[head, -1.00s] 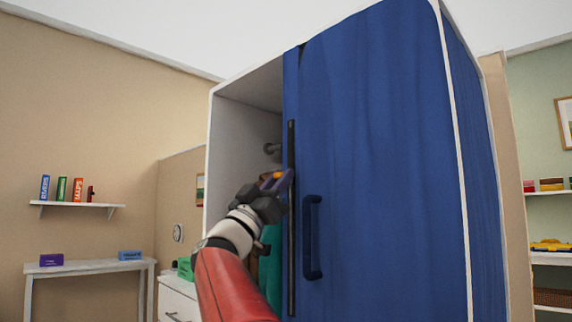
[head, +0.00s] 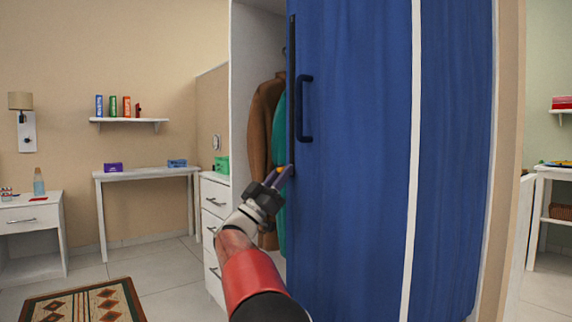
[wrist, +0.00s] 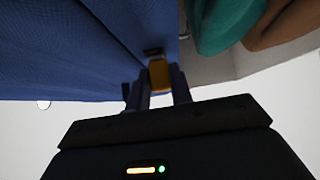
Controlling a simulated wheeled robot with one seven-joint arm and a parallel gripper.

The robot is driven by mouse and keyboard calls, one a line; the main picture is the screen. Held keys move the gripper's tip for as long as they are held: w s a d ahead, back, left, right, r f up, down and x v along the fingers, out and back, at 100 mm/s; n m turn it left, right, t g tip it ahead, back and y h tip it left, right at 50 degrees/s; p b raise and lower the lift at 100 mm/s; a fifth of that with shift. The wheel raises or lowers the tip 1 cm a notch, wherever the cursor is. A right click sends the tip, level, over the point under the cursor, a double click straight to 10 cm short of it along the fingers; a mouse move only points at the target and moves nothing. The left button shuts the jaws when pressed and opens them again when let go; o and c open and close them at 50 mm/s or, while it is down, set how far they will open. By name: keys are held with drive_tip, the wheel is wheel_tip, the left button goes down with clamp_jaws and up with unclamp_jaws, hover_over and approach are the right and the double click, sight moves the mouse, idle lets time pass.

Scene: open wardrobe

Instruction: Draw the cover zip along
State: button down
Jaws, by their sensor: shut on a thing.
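The blue cover (head: 352,200) hangs over the front of the wardrobe. A dark zip strip (head: 291,90) runs upright along its left edge. My gripper (head: 281,178) is at the lower end of this strip, below the dark handle (head: 305,108). In the wrist view its two fingers (wrist: 159,88) are shut on an orange pull tab (wrist: 159,74), which hangs from a small dark slider (wrist: 152,51) at the cover's edge.
The wardrobe is open left of the cover, with a brown garment (head: 262,125) and a teal garment (head: 279,140) hanging inside. A white drawer unit (head: 214,200) stands to the left. A patterned rug (head: 75,304) lies on the floor.

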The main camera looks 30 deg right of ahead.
drive_tip(key=shift+f+g, duration=0.3)
drive_tip(key=shift+f, duration=0.1)
drive_tip(key=c, duration=1.4)
unclamp_jaws()
drive_tip(key=shift+f, duration=0.1)
drive_tip(key=shift+o, duration=0.8)
drive_tip(key=v, duration=0.7)
drive_tip(key=shift+a+f+b, duration=0.2)
drive_tip(key=shift+a+b, duration=0.05)
drive_tip(key=shift+b, duration=0.05)
